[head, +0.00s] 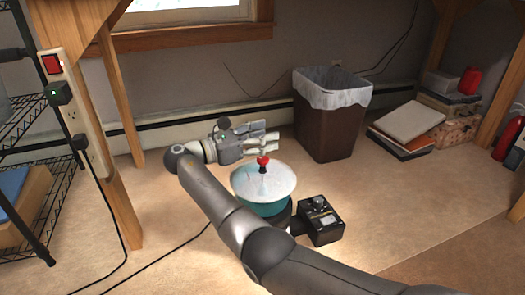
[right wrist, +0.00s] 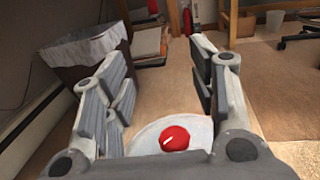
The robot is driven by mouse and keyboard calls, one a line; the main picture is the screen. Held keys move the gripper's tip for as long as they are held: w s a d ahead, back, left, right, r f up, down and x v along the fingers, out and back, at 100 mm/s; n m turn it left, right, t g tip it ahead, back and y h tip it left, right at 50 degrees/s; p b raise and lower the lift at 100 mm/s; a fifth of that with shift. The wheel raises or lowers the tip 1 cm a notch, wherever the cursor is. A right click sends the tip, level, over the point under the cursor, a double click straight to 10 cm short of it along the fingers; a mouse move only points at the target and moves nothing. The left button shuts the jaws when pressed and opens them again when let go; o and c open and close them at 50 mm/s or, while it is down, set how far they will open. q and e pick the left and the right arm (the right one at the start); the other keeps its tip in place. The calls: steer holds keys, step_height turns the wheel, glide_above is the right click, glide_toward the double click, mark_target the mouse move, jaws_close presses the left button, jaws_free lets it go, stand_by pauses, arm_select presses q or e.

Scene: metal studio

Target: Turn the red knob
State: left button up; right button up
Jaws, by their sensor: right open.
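The red knob (head: 263,161) stands on top of a white lid (head: 252,182) that covers a teal pot (head: 262,207). My right gripper (head: 272,135) points right, just behind the knob in the head view, with its fingers apart and empty. In the right wrist view the knob (right wrist: 175,138) shows as a round red top low in the picture, near the palm end of the two spread fingers (right wrist: 160,75). Part of the lid (right wrist: 145,138) shows there too. I cannot tell the exact height between fingers and knob. My left gripper is not in view.
A black control box (head: 320,220) with a dial sits right of the pot. A brown bin (head: 326,125) with a white liner stands behind. Books and boxes (head: 410,130) lie at the right. A wire shelf (head: 40,160) and wooden post stand left. Floor left of the pot is mostly clear.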

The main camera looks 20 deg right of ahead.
steer(key=shift+r, duration=1.1)
